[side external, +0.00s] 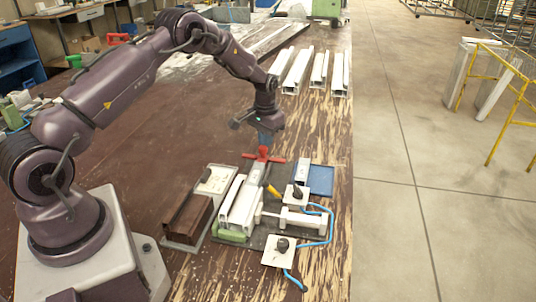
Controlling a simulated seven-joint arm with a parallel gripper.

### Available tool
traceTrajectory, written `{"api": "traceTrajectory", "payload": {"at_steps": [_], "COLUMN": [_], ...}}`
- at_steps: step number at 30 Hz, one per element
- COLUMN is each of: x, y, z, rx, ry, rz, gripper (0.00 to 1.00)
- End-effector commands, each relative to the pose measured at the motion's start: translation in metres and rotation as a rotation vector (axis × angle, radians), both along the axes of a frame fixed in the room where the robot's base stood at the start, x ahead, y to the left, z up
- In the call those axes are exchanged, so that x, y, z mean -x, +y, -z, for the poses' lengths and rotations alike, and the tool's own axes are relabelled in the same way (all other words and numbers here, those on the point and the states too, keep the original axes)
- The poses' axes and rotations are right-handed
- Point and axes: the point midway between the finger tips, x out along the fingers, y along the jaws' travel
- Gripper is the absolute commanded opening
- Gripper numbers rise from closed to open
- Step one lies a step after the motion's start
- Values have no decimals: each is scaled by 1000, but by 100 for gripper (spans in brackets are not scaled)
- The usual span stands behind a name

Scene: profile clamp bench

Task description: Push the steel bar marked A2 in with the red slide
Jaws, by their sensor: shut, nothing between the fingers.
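My gripper (264,143) is shut and empty, pointing down just above or against the red slide (265,156) at the far end of the clamp fixture. I cannot tell whether they touch. The red slide is a crosswise red piece with a raised middle. No A2 marking is readable at this size, so I cannot tell whether this is the steel bar.
A brown profile block (188,217) stands left of the fixture, and a blue plate (320,180) lies right. White pads with dark knobs (281,246) and a blue hose (330,226) lie near the table's right edge. Several long white profiles (318,70) lie behind.

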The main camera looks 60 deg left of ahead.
Motion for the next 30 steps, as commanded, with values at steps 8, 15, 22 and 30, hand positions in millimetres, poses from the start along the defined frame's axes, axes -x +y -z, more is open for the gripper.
{"api": "traceTrajectory", "payload": {"at_steps": [8,15,22,30], "x": [9,17,24,33], "y": [-10,-17,-25,-34], "z": [0,0,0,0], "rx": [1,1,1,1], "ry": [1,1,1,1], "rz": [1,0,0,0], "gripper": [0,0,0,0]}}
